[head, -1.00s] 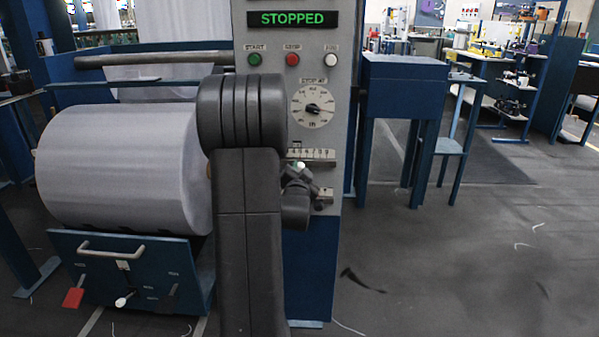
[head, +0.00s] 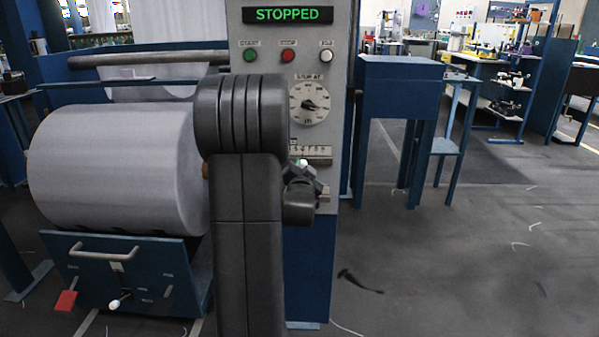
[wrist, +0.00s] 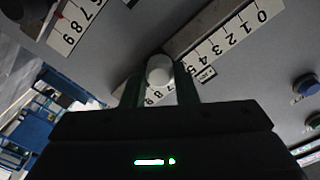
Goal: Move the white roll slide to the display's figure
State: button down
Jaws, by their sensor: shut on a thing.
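The white roll slide (wrist: 160,68) is a round white knob on a slot beside a printed number scale (wrist: 232,38). My gripper (wrist: 159,84) is shut on it, with a dark finger on each side. In the wrist view, 0 to 5 show to its right and 8 and 9 below it; the fingers and knob cover the figures between. In the head view the slide shows as a small white tip (head: 303,162) at my gripper (head: 302,178), just under the scale (head: 308,153). The display (head: 288,15) reads STOPPED in green; no figure shows on it.
A second scale (wrist: 75,25) with 6 to 9 lies at upper left in the wrist view. Above the slide are a dial (head: 310,104) and green, red and white buttons (head: 288,55).

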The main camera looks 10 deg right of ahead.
jog(key=c, duration=1.1)
grip_release()
jog(key=shift+c, duration=0.2)
jog(key=v, duration=1.3)
jog(key=shift+s+p, duration=0.4)
jog(key=shift+p, duration=0.05)
